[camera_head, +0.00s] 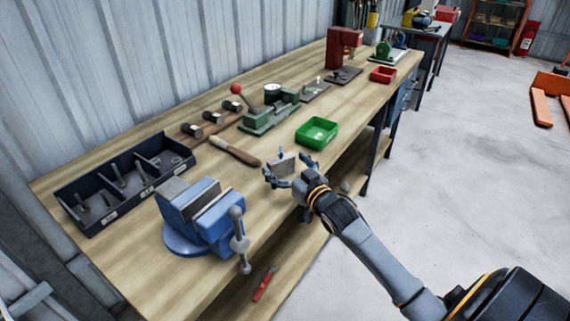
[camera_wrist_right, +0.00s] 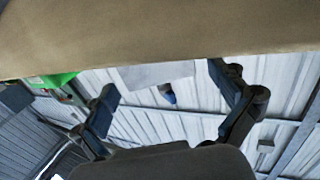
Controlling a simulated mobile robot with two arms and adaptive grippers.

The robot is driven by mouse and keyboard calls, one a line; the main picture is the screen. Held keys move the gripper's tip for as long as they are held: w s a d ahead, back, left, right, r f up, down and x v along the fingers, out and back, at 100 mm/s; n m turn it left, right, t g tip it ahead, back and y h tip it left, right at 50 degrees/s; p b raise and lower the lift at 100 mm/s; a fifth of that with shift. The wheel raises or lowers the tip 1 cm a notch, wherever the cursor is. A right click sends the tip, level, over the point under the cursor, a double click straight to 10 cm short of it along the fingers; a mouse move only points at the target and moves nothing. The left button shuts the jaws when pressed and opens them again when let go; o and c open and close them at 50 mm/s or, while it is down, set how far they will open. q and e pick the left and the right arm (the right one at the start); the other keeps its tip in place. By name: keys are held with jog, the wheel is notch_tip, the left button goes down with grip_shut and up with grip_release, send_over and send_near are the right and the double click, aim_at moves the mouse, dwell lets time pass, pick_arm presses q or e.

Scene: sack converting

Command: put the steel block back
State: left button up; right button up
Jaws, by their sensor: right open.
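The steel block (camera_head: 283,164) is a small pale grey block near the front edge of the wooden workbench (camera_head: 230,178). In the right wrist view the block (camera_wrist_right: 155,73) shows as a light slab against the bench surface, between the two fingers. My right gripper (camera_head: 278,172) is open at the bench's front edge, with its fingers on either side of the block; I cannot tell whether they touch it. The right wrist view also shows the gripper (camera_wrist_right: 168,98) with its fingers well apart. My left gripper is not in view.
A blue vise (camera_head: 205,215) and a dark divided tray (camera_head: 125,182) stand to the left. A green bin (camera_head: 316,132) is just behind the block. A red bin (camera_head: 383,75) is farther along.

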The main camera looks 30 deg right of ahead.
jog(key=shift+r, duration=0.2)
jog(key=shift+s+f, duration=0.1)
jog(key=shift+s, duration=0.25)
jog(key=s, duration=1.1)
jog(key=shift+s, duration=0.15)
